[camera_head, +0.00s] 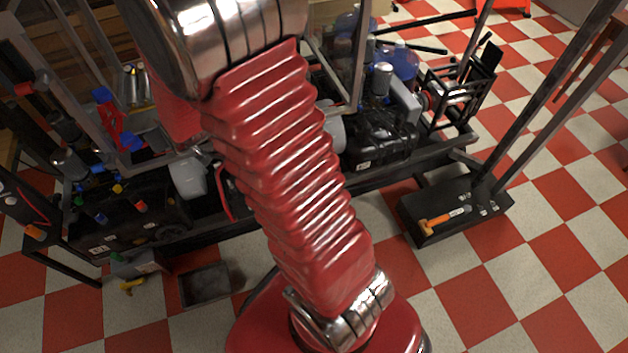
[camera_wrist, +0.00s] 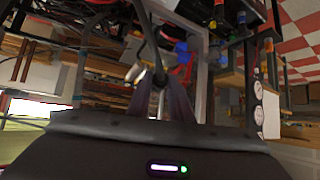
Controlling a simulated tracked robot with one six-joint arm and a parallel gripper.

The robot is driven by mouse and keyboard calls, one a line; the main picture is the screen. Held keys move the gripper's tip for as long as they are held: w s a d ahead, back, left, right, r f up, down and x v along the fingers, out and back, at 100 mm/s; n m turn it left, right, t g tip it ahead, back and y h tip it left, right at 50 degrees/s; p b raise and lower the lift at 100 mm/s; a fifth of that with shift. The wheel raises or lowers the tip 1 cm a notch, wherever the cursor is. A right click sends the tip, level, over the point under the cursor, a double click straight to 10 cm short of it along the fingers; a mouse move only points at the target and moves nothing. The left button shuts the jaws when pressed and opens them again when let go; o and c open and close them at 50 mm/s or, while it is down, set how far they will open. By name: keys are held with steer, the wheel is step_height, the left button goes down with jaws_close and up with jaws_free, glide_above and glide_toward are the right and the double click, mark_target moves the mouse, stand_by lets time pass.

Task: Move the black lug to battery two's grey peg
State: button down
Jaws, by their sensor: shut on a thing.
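In the wrist view my gripper (camera_wrist: 160,104) is shut, its two dark fingers close together at the picture's middle. A black lug (camera_wrist: 160,76) appears to be between the fingertips, with a dark cable rising from it toward the top. It is small and dim, so its outline is hard to tell. In the head view my red arm fills the middle and my gripper is out of sight. A black battery-like box (camera_head: 95,228) stands at the left, with several coloured caps above it. I cannot tell which battery is number two, nor make out the grey peg.
A black case (camera_head: 380,143) and a blue bottle (camera_head: 405,62) stand right of my arm. A black block (camera_head: 455,212) carries an orange-handled tool (camera_head: 440,221). An empty dark tray (camera_head: 205,286) lies on the checkered floor. Metal frame posts (camera_wrist: 203,75) rise near my gripper.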

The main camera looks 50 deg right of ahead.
steer(key=s+d+f+m+h, duration=0.1)
steer(key=s+d+f, duration=0.2)
steer(key=d+f, duration=0.4)
steer(key=s+d+f+m+g+h, duration=0.1)
steer(key=s+d+f, duration=0.3)
steer(key=d+f, duration=0.25)
steer(key=s+d+f+m+h, duration=0.1)
steer(key=s+d+f, duration=0.2)
steer(key=d+f, duration=0.45)
steer(key=s+d+f, duration=0.5)
steer(key=s+f, duration=0.2)
steer(key=f, duration=0.3)
steer(key=s+d+f+m, duration=0.1)
steer(key=s+d+f, duration=0.5)
steer(key=s+f, duration=0.2)
steer(key=shift+d+f+m+h, duration=0.3)
steer(key=shift+f+h, duration=0.1)
steer(key=shift+f, duration=0.5)
steer(key=shift+s, duration=0.1)
